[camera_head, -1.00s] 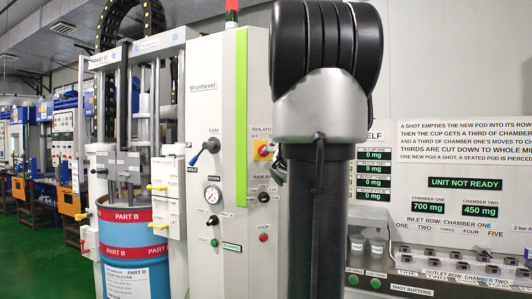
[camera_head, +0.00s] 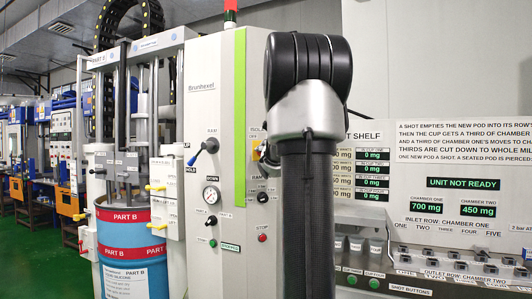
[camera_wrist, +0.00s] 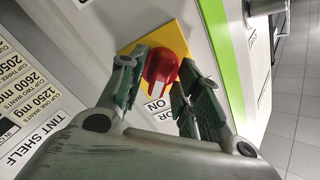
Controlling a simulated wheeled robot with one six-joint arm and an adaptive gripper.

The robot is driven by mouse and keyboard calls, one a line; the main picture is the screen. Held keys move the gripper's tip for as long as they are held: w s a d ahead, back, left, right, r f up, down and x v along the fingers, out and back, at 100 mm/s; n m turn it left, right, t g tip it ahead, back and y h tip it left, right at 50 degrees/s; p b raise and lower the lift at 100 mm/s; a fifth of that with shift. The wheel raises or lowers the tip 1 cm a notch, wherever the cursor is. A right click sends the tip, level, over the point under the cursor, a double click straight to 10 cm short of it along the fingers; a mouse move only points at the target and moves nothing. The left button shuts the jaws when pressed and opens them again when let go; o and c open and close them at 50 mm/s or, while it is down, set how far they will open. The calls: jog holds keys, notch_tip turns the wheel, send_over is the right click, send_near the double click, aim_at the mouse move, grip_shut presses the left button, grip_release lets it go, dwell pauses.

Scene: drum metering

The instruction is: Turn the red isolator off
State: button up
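The red isolator knob (camera_wrist: 162,68) sits on a yellow square plate (camera_wrist: 178,38) on the grey cabinet face in the wrist view. My gripper (camera_wrist: 162,76) is open, with one finger on each side of the knob. The fingertips reach near the plate; I cannot tell whether either finger touches the knob. A label with ON shows below the plate. In the head view my arm hides most of the isolator, and only a sliver of its yellow plate (camera_head: 255,153) shows.
On the cabinet, a blue-handled lever (camera_head: 205,149), a gauge (camera_head: 211,195) and a red stop button (camera_head: 262,238) lie left of and below my arm. A tint shelf with cups (camera_head: 375,248) and a panel reading UNIT NOT READY (camera_head: 463,184) stand to the right.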

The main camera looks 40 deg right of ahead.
grip_shut()
jog(key=shift+n, duration=8.9)
jog(key=shift+o, duration=1.5)
grip_release()
